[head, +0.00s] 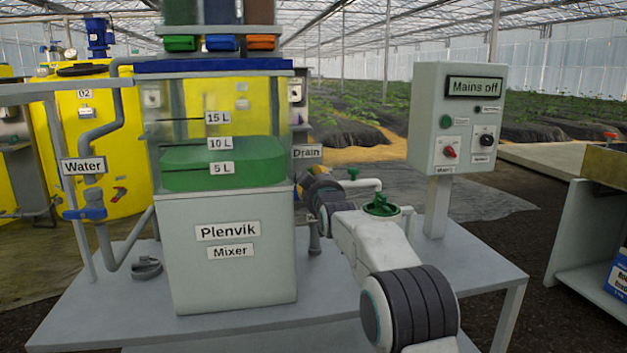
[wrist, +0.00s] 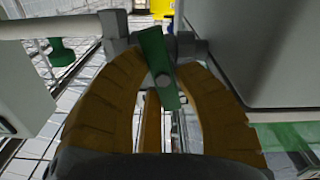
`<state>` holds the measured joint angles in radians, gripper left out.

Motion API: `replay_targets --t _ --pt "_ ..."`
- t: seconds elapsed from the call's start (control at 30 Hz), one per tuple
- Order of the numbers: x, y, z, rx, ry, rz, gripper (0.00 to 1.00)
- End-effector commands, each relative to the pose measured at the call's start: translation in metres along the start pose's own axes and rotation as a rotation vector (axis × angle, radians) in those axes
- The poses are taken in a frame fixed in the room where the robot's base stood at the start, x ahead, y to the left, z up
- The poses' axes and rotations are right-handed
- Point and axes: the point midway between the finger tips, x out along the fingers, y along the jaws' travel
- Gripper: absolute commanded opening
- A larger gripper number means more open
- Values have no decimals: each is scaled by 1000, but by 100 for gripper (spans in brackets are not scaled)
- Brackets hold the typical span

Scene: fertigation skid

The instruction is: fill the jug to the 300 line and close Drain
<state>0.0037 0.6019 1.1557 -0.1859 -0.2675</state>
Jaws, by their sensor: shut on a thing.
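The Drain label (head: 306,152) is on the right of the mixer tank. My gripper (head: 318,190) is low beside the tank, below that label. In the wrist view, my gripper (wrist: 165,78) has its tan fingers around a green lever handle (wrist: 154,55) on a grey valve body, shut on it. The lever looks slightly slanted along the fingers. In the head view this lever is hidden by my gripper. I cannot make out the jug or its 300 line in either view. Whether liquid is flowing cannot be told.
The mixer tank (head: 228,250) holds green liquid (head: 225,165) near the 10 L mark. A blue Water valve (head: 85,213) is at left. Green-handled valves (head: 353,173) and (head: 380,205) are close to my arm. A control box (head: 455,118) reading "Mains off" stands at right.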

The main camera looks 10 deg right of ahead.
Motion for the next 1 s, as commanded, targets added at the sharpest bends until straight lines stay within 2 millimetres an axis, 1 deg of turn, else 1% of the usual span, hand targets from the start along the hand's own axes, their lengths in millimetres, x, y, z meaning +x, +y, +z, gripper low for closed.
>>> replay_targets --t 0.23,0.27,0.5,0.53,0.83,1.0 --pt "0 0 0 -1 2 0 0" --pt "0 0 0 -1 2 0 30" --pt "0 0 0 0 1 0 52" --pt "0 0 0 0 1 0 53" --pt "-1 0 0 0 1 0 53" --pt "-8 0 -1 0 1 0 53"
